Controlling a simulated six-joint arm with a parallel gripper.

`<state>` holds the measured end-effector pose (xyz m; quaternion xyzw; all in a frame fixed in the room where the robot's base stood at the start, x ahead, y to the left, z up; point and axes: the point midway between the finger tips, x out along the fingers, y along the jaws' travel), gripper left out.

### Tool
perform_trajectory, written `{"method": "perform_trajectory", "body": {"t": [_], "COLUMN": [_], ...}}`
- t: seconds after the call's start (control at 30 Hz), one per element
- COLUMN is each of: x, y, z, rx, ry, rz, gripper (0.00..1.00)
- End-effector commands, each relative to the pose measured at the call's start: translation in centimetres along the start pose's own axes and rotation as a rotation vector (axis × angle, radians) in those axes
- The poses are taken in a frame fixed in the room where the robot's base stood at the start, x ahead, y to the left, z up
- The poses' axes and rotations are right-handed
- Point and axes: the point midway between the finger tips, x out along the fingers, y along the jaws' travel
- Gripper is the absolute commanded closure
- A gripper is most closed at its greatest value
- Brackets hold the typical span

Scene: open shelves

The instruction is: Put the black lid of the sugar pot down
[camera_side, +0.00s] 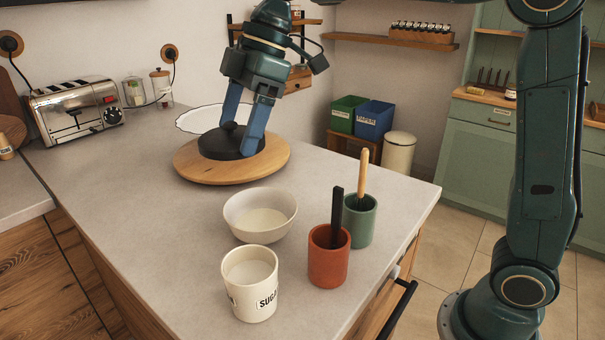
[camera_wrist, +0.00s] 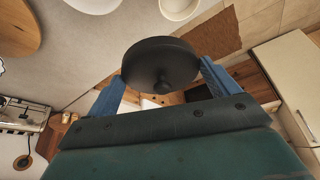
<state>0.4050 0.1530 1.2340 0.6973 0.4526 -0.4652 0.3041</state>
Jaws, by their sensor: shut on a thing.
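The black lid (camera_side: 222,148), a round disc with a small knob, is held in my gripper (camera_side: 245,128). In the wrist view the lid (camera_wrist: 160,60) sits between the two blue fingers (camera_wrist: 162,85), with its knob facing the camera. In the side view it overlaps the round wooden board (camera_side: 190,166); in the wrist view the board (camera_wrist: 18,30) is off to the left, apart from the lid. The height of the lid above the counter is hard to tell. The cream sugar pot (camera_side: 250,300) stands uncovered at the front of the counter.
A cream bowl (camera_side: 240,228), a red cup (camera_side: 328,270) with a dark handle and a green cup (camera_side: 360,228) with a wooden handle stand near the pot. A white tray (camera_side: 192,122) is behind the board. A toaster (camera_side: 75,110) is back left. The left-front counter is clear.

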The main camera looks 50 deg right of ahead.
Motion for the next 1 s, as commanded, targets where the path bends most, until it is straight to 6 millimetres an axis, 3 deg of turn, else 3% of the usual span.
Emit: {"method": "perform_trajectory", "body": {"t": [0.37,0.7,0.9,1.0], "x": [0.8,0.5,-0.2,-0.5], "y": [7.9,15.7,18.1,18.7], "z": [5.2,15.2,21.0,23.0], "rx": [0.398,0.864,1.079,1.147], "ry": [-0.004,-0.006,-0.007,-0.006], "rz": [0.163,0.356,0.445,0.474], "gripper": [0.35,0.35,0.35,0.35]}}
